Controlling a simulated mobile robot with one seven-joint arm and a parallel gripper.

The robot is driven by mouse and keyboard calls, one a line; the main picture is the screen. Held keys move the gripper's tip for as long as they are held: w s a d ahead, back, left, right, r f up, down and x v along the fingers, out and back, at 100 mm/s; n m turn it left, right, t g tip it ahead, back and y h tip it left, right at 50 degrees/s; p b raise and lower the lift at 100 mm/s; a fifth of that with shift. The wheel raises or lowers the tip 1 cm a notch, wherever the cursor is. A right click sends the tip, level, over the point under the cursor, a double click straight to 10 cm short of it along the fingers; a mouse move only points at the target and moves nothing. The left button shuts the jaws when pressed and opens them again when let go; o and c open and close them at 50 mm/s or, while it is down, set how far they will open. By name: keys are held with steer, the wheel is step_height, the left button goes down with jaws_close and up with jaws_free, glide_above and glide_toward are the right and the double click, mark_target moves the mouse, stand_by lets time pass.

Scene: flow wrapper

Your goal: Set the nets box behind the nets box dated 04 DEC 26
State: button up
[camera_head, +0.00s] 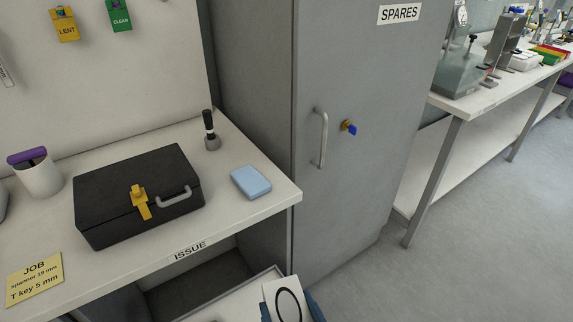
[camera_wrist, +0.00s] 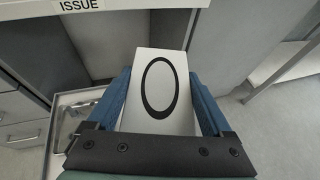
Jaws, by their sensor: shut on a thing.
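My gripper (camera_wrist: 160,82) is shut on a white box (camera_wrist: 160,112) with a black oval ring on its face. Its blue fingers press on the box's two sides. In the head view the white box (camera_head: 285,299) shows at the bottom edge, below the ISSUE bench's front edge, with part of my gripper (camera_head: 290,308) beside it. No date or word is readable on the box. No other nets box and no 04 DEC 26 date can be made out.
The ISSUE bench (camera_head: 237,218) holds a black case (camera_head: 120,190), a blue block (camera_head: 250,182), a brush-like tool (camera_head: 210,132) and a white cup (camera_head: 38,176). A grey SPARES cabinet (camera_head: 350,75) stands shut beside it. An open drawer (camera_wrist: 62,100) is below. Floor at right is clear.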

mark_target(293, 314)
steer(key=shift+m+t+h, duration=0.3)
steer(key=shift+m+h, duration=0.3)
steer(key=s+r+p, duration=0.1)
steer(key=p, duration=0.2)
steer(key=r+p, duration=0.2)
steer(key=p, duration=0.1)
steer(key=s+r+p, duration=0.1)
steer(key=p, duration=0.2)
steer(key=shift+s+d+r, duration=0.25)
steer(key=shift+s+d, duration=0.05)
steer(key=shift+d, duration=0.05)
steer(key=r+p, duration=0.1)
steer(key=p, duration=0.1)
steer(key=s+r+m+h+p, duration=0.1)
steer(key=p, duration=0.1)
steer(key=s+r+p, duration=0.1)
steer(key=p, duration=0.2)
steer(key=shift+a+r+h, duration=0.1)
steer(key=shift+a+h, duration=0.15)
steer(key=shift+h, duration=0.05)
steer(key=shift+s+a+r+m+h+p, duration=0.15)
steer(key=shift+r+m+h+p, duration=0.2)
steer(key=shift+p, duration=0.4)
steer(key=shift+s+a, duration=0.1)
